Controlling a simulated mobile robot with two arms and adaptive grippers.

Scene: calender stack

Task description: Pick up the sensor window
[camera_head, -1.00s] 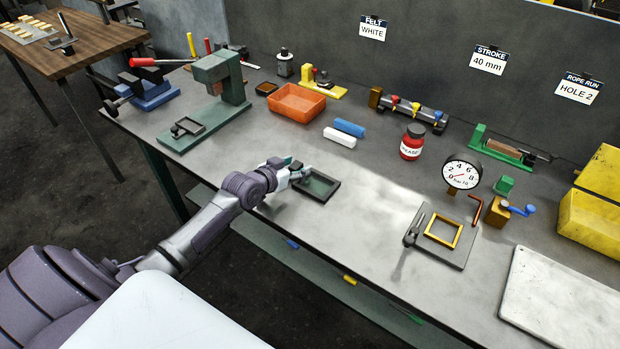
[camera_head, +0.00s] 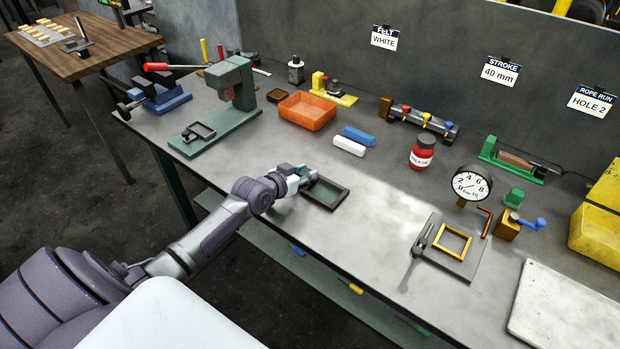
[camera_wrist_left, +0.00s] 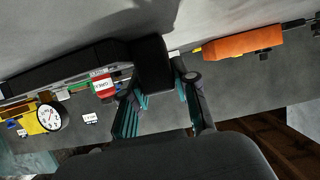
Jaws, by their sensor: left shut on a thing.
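The sensor window, which I take to be the dark rectangular frame with a greenish pane (camera_head: 326,193), is at the front middle of the workbench. My left gripper (camera_head: 304,176) is shut on its left end. In the left wrist view the frame shows nearly edge-on as a long dark bar (camera_wrist_left: 70,68), and its near end sits between the two fingers of the gripper (camera_wrist_left: 157,72). I cannot tell whether the frame rests on the bench or is slightly above it. My right gripper is not in view.
Behind the frame lie a white block (camera_head: 349,146), a blue block (camera_head: 359,135) and an orange tray (camera_head: 306,111). A green press (camera_head: 232,88) stands left. To the right are a red jar (camera_head: 422,153), a gauge (camera_head: 471,186) and a plate with a brass frame (camera_head: 468,241).

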